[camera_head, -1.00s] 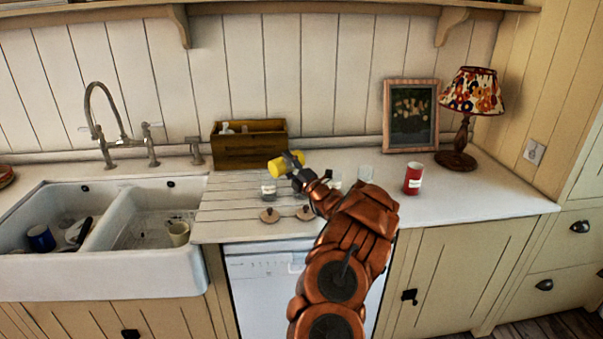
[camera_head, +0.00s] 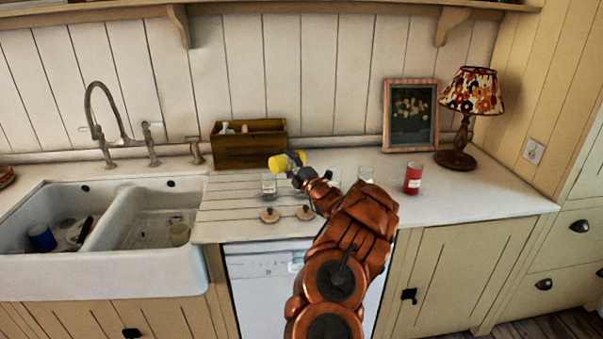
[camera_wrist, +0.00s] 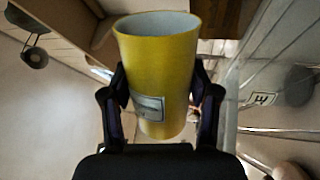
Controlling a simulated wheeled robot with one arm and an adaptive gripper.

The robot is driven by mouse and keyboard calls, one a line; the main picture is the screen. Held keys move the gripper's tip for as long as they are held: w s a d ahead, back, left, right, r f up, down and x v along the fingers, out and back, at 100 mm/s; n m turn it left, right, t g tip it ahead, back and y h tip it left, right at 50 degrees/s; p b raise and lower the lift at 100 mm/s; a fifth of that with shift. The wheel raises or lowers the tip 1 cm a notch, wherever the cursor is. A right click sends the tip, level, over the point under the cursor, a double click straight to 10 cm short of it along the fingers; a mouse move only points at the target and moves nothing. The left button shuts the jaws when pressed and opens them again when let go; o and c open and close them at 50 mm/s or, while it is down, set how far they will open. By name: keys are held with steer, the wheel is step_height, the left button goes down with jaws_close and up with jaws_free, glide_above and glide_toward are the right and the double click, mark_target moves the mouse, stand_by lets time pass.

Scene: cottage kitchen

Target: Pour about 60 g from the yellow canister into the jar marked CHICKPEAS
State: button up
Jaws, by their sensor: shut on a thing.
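The yellow canister (camera_head: 280,161) is held above the worktop, tipped nearly onto its side, with one end toward the left. My gripper (camera_head: 296,168) is shut around it. In the wrist view my gripper (camera_wrist: 163,105) has a finger on each side of the yellow canister (camera_wrist: 157,75), whose open rim is at the top; its small label is too blurred to read. A glass jar (camera_head: 269,186) stands below the canister's left part. Two more glass jars, one at the middle (camera_head: 335,178) and one farther right (camera_head: 366,174), stand beyond my arm. I cannot read which is marked CHICKPEAS.
Two round wooden lids (camera_head: 269,215) lie near the worktop's front edge. A wooden box (camera_head: 247,150) stands behind the canister. A red canister (camera_head: 413,178), a lamp (camera_head: 460,155) and a framed picture (camera_head: 410,115) are at the right. The sink (camera_head: 110,270) is at the left.

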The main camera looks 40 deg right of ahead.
steer(key=shift+d+r+m+h+p, duration=0.15)
steer(key=shift+d+r+m+h, duration=0.15)
steer(key=shift+m, duration=0.55)
steer(key=shift+d+r+m+h+p, duration=0.2)
steer(key=shift+r+m, duration=0.1)
steer(key=shift+m, duration=0.55)
stand_by(2.6)
